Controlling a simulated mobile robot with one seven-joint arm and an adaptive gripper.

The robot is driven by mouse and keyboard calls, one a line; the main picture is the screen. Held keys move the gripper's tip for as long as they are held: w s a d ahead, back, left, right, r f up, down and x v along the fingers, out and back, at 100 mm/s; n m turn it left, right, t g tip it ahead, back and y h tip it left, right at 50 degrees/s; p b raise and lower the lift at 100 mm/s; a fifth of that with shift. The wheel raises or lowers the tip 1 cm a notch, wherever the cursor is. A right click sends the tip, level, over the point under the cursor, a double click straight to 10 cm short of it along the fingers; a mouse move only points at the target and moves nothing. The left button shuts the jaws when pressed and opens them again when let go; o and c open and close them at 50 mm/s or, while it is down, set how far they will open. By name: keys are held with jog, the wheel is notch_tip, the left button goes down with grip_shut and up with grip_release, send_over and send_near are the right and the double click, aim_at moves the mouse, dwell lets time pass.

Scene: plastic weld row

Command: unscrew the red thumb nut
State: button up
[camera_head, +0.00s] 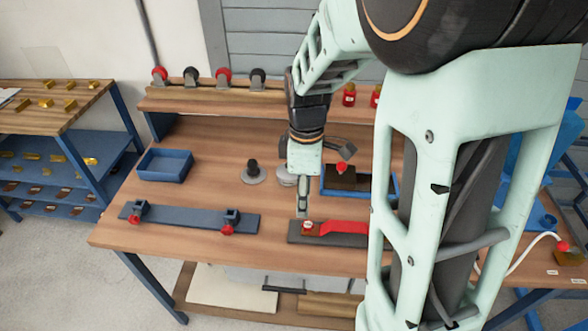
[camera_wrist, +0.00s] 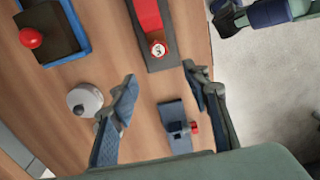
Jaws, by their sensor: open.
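A round red nut (camera_head: 307,227) with a pale marked top sits at the left end of a red bar (camera_head: 343,227) on a dark base plate (camera_head: 296,238). The wrist view also shows the nut (camera_wrist: 158,49), beyond the fingertips. My gripper (camera_head: 302,211) points down close above the nut in the head view. In the wrist view my gripper (camera_wrist: 158,76) is open, its two fingers wide apart with nothing between them. The nut's lower part and any thread are hidden. My arm hides the right end of the bar.
A grey rail (camera_head: 185,217) with two red-knobbed clamps lies to the left. Behind stand a grey disc with a black knob (camera_head: 253,172), a blue tray (camera_head: 165,165) and a blue-edged tray with a red-knobbed block (camera_head: 341,178).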

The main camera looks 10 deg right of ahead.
aim_at(303, 224)
notch_tip(303, 224, down, 10)
jog(key=shift+r+b, duration=0.2)
jog(key=shift+b, duration=0.15)
jog(key=shift+c, duration=0.5)
